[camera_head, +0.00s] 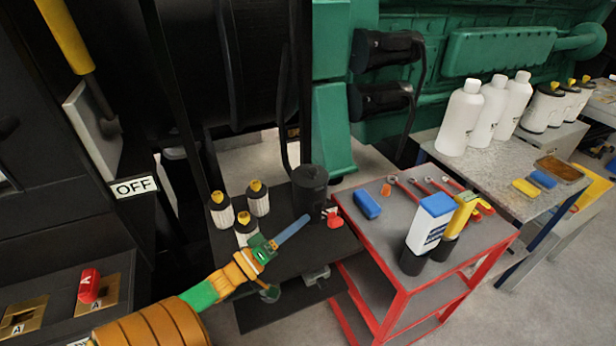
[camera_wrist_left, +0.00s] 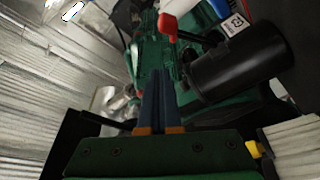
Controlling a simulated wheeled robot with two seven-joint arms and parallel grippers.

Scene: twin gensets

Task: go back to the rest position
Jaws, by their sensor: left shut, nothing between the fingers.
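My left gripper (camera_head: 306,218) reaches in from the lower left in the head view, over the dark low table (camera_head: 285,275). Its two blue fingers lie together with nothing between them. They also show closed in the left wrist view (camera_wrist_left: 162,75). The fingertips point toward a black canister (camera_head: 310,187) and a red-capped item (camera_head: 334,219); I cannot tell if they touch anything. White filters with yellow tops (camera_head: 222,210) stand on the table, one (camera_head: 246,228) close behind the gripper. In the left wrist view a black cylinder (camera_wrist_left: 230,68) is to the right of the fingers. My right gripper is not seen.
A red-framed cart (camera_head: 400,297) to the right carries a blue block (camera_head: 367,204), wrenches, and a white-and-blue bottle (camera_head: 430,222). A bench (camera_head: 450,165) behind holds several white bottles (camera_head: 461,118). A dark panel with a red switch (camera_head: 89,286) stands at left. Floor shows at lower right.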

